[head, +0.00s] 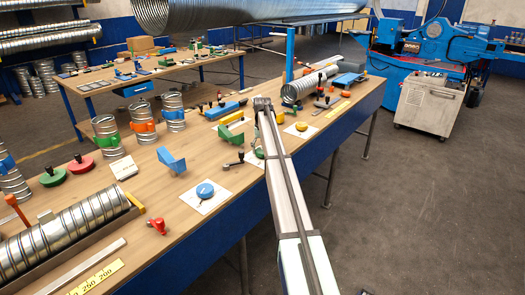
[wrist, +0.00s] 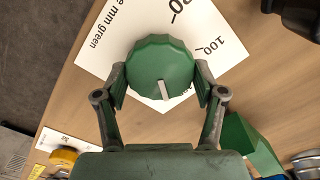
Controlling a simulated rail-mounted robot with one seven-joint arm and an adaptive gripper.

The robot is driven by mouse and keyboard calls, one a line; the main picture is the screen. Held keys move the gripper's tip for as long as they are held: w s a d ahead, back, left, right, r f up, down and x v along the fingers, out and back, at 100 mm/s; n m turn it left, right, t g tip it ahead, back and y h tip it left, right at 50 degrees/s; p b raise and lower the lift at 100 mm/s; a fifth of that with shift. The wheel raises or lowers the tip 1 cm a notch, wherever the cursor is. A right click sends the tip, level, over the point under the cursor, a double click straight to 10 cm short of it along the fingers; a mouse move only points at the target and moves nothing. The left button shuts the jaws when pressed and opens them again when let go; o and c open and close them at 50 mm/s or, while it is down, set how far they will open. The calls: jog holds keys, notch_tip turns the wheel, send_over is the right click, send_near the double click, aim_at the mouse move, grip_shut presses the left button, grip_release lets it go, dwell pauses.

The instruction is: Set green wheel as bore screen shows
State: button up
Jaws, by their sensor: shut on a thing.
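The green wheel (wrist: 158,65) is a ribbed round knob on a white dial card (wrist: 105,50) in the wrist view. The card reads "mm green", with "100" at right and a number ending in 0, partly cut off, at the top. A pale pointer mark (wrist: 164,90) on the wheel faces the bottom of the picture, towards my palm. My gripper (wrist: 160,85) is shut on the wheel, one finger at each side. In the head view my arm mostly hides the wheel and its card. I cannot make out a bore screen reading in either view.
A yellow knob (head: 301,126) and a blue knob (head: 205,190) sit on white cards either side of my arm. A green bracket (head: 237,134), a blue bracket (head: 172,161) and a black-knobbed lever (head: 234,163) stand nearby. A large spiral duct (head: 230,14) hangs above.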

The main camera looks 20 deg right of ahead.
jog(key=n, duration=0.7)
jog(key=shift+s+a+f, duration=0.1)
jog(key=n, duration=0.8)
jog(key=shift+a+b, duration=0.1)
jog(key=shift+b, duration=0.2)
jog(key=n, duration=0.4)
jog(key=shift+s, duration=0.1)
jog(key=n, duration=0.3)
jog(key=shift+n, duration=0.4)
jog(key=n, duration=0.3)
jog(key=shift+s, duration=0.1)
jog(key=shift+n, duration=1.9)
